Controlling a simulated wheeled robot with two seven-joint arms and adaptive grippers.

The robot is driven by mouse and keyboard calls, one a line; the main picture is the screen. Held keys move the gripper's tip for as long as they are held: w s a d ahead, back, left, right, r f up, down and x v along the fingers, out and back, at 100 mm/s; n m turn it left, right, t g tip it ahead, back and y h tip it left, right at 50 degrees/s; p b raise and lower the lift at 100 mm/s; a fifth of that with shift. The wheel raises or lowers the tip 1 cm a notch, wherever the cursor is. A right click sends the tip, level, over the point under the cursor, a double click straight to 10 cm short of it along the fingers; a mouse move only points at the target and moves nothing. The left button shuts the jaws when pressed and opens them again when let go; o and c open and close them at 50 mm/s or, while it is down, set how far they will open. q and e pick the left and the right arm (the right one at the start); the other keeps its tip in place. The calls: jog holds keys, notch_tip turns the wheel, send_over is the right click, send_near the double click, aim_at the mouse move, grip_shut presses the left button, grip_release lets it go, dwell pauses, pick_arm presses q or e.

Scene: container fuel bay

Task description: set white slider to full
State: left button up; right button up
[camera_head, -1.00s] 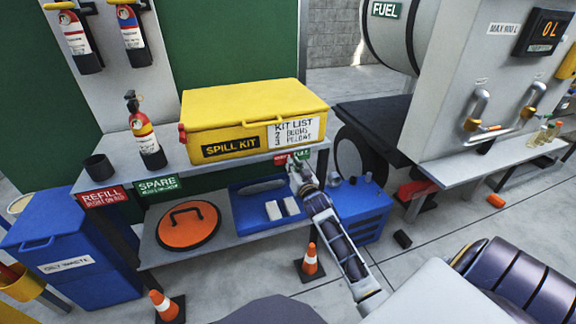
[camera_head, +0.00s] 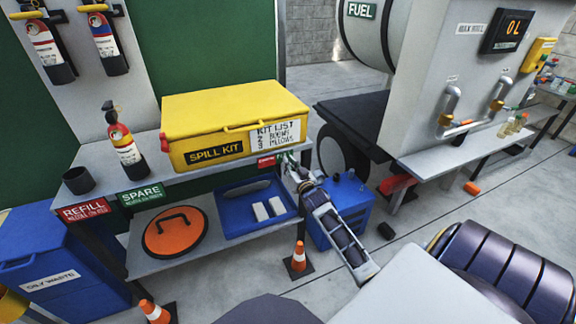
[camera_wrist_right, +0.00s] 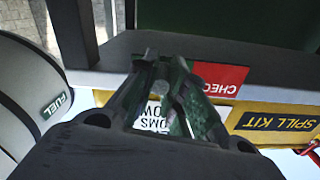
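My right gripper (camera_head: 294,176) is at the right front corner of the grey shelf, beside the small red CHECK sign (camera_head: 266,162) and the green sign (camera_head: 287,157) at its right. In the right wrist view its two fingers (camera_wrist_right: 162,72) converge with a narrow gap. A small grey round piece (camera_wrist_right: 161,88) shows between them. I cannot tell whether it is the white slider or whether the fingers grip it. No white slider shows clearly; the fingers hide part of the shelf edge. The CHECK sign also shows in the right wrist view (camera_wrist_right: 219,77). My left gripper is not in view.
A yellow spill kit box (camera_head: 205,118) stands on the shelf above the signs. A blue tray (camera_head: 236,219) and an orange lid (camera_head: 160,245) lie below. A blue box (camera_head: 352,201) and a cone (camera_head: 299,258) stand near my right arm. The fuel unit (camera_head: 440,60) is right.

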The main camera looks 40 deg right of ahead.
jog(key=o, duration=0.3)
jog(key=shift+d+r, duration=0.1)
jog(key=shift+d, duration=0.25)
jog(key=shift+a, duration=0.2)
jog(key=shift+s, duration=0.15)
jog(key=shift+v, duration=5.85)
jog(key=shift+a, duration=0.1)
jog(key=shift+a, duration=0.15)
